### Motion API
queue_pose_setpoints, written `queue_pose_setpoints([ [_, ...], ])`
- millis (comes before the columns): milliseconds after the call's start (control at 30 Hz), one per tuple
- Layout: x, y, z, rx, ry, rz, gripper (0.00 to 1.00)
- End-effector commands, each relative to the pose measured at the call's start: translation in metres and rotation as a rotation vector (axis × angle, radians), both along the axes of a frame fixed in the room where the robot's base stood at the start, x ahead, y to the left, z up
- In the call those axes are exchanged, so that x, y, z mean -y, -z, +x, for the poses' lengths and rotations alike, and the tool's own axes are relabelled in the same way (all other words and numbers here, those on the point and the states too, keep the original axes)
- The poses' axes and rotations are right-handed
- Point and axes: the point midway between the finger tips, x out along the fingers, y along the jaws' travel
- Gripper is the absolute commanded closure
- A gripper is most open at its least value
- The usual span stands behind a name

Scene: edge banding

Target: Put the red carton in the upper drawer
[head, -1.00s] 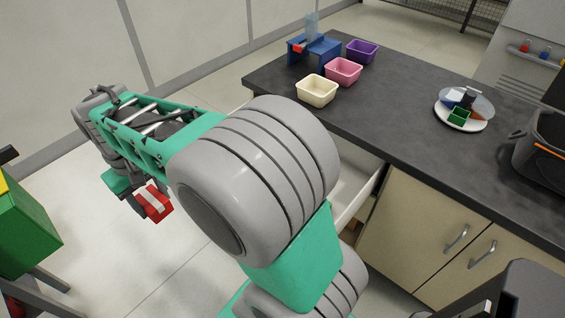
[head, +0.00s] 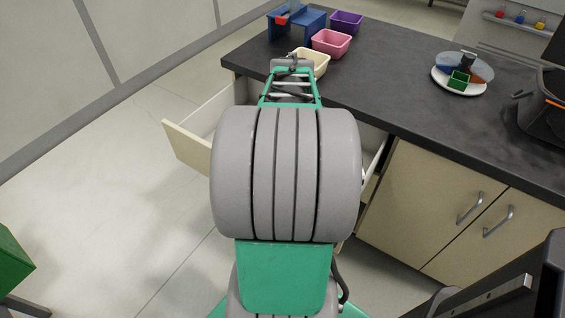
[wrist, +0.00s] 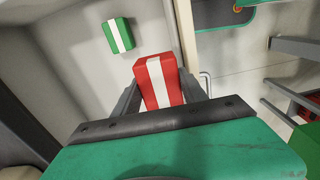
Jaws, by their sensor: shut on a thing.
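The red carton (wrist: 154,76), with a white stripe, is between the fingers of my gripper (wrist: 162,88) in the wrist view. My gripper is shut on it. The open upper drawer (head: 184,146) sticks out from the counter in the head view, its middle covered by my arm. In the wrist view the drawer's pale front wall (wrist: 186,35) runs just right of the carton, and the carton shows against the drawer's inside. Its height above the drawer floor is hard to tell. The head view hides my gripper and the carton behind my arm.
A green carton (wrist: 118,35) with a white stripe lies inside the drawer, ahead and left of the red one. Cream (head: 317,62), pink (head: 331,42) and purple (head: 346,22) bins stand on the dark counter (head: 400,90). A plate (head: 449,84) holds small items.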

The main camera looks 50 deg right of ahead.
Motion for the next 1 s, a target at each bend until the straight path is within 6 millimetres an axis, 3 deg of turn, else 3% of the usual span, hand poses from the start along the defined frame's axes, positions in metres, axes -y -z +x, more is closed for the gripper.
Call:
queue_pose_setpoints([
  [33,0.011,0.013,-0.02,0.0,0.008,-0.001,0.92],
  [133,0.026,0.027,-0.054,0.0,-0.004,0.0,0.92],
  [200,0.032,0.032,-0.07,0.0,-0.013,0.0,0.92],
  [300,0.037,0.037,-0.074,0.0,-0.024,0.001,0.92],
  [367,0.04,0.042,-0.065,0.0,-0.029,0.001,0.92],
  [633,0.064,0.077,0.007,-0.002,-0.03,0.004,0.92],
  [700,0.069,0.094,0.02,-0.002,-0.027,0.004,0.92],
  [800,0.074,0.113,0.035,-0.001,-0.027,0.002,0.92],
  [1000,0.08,0.131,0.051,-0.001,-0.025,0.001,0.92],
])
